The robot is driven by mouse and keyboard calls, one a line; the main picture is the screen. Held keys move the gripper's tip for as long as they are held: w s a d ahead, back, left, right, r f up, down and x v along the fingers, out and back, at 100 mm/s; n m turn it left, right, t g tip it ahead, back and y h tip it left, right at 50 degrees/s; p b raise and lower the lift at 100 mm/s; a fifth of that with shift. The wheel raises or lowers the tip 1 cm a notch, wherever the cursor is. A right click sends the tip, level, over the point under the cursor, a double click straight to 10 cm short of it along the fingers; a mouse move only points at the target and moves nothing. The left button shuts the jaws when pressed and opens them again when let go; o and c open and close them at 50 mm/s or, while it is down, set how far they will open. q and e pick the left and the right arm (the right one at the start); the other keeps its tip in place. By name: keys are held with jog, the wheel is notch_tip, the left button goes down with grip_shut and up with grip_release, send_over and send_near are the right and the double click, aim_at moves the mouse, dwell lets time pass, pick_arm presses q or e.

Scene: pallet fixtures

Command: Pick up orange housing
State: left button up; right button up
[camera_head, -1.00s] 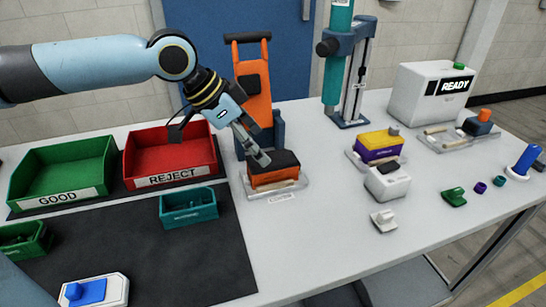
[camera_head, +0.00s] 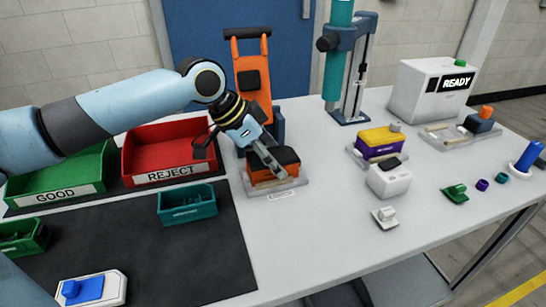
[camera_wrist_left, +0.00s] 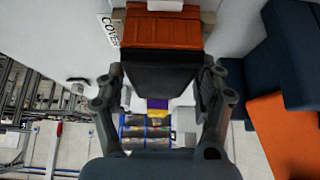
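The orange housing (camera_head: 262,178) has a dark top (camera_head: 287,155) and sits on a pale fixture plate (camera_head: 303,182) near the middle of the table. My left gripper (camera_head: 275,170) is at the housing in the head view, with a finger showing in front of it. In the left wrist view the housing (camera_wrist_left: 163,30) is at the top, and its dark part (camera_wrist_left: 160,70) lies between the spread fingers of my left gripper (camera_wrist_left: 163,78). The fingers are open, one on each side; I cannot tell whether they touch it. My right gripper is not in view.
An orange tool stand (camera_head: 250,50) rises close behind the housing. The red REJECT bin (camera_head: 170,177), green GOOD bin (camera_head: 60,196) and a teal bin (camera_head: 188,205) are to the left. A purple-yellow part (camera_head: 378,148) and white block (camera_head: 388,182) are right.

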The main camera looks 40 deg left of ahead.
pick_arm(q)
jog(key=c, duration=1.1)
